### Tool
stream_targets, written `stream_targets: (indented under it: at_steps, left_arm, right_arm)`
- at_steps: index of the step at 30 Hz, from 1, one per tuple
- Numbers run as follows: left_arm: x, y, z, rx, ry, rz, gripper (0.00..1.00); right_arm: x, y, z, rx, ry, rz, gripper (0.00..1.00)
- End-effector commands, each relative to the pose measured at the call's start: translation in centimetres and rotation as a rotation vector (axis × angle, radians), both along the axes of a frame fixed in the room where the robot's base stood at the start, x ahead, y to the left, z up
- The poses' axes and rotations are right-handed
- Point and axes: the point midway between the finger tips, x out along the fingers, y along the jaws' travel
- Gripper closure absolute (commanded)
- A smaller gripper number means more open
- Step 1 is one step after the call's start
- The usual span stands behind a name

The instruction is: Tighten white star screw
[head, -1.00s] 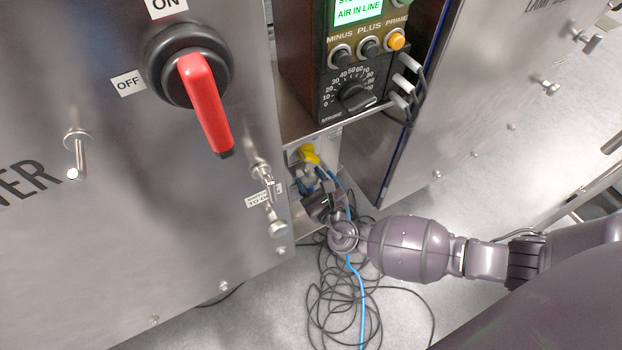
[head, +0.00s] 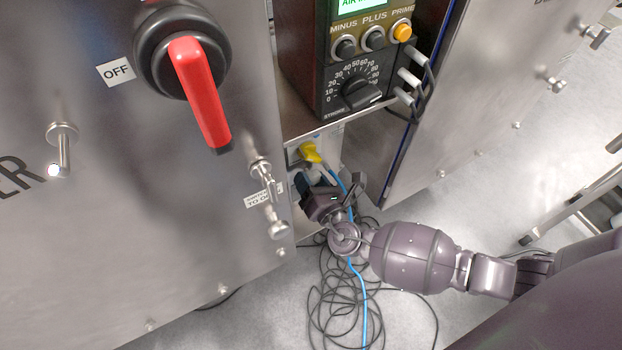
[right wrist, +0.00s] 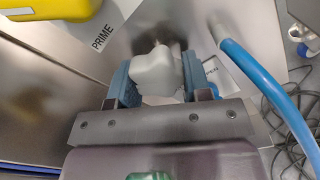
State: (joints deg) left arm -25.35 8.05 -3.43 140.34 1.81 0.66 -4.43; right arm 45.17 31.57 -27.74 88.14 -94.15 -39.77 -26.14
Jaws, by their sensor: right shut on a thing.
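The white star screw (right wrist: 154,73) is in the middle of the right wrist view, on a metal panel. My right gripper (right wrist: 160,80) is shut on it, with one blue-grey finger on either side of its head. In the head view my right gripper (head: 313,184) is low in the gap under the pump box. The screw is mostly hidden there by the gripper, and its thread is not visible. My left gripper is not in view.
A yellow plug (head: 310,152) sits just above my right gripper, and a blue hose (head: 350,268) runs close beside it. Loose black cables (head: 335,310) lie on the floor. Metal cabinets stand on both sides, one with a red switch handle (head: 200,95).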

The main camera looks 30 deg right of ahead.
Motion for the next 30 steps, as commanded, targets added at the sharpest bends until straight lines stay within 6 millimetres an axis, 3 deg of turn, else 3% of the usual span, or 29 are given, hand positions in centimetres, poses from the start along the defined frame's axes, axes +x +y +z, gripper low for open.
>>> stream_targets:
  at_steps: [18,30]
  left_arm:
    - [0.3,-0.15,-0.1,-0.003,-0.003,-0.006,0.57]
    - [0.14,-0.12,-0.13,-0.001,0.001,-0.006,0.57]
  right_arm:
    - [-0.05,0.17,0.23,0.582,0.02,-0.001,0.79]
    - [-0.05,0.2,0.4,0.877,0.03,-0.001,0.79]
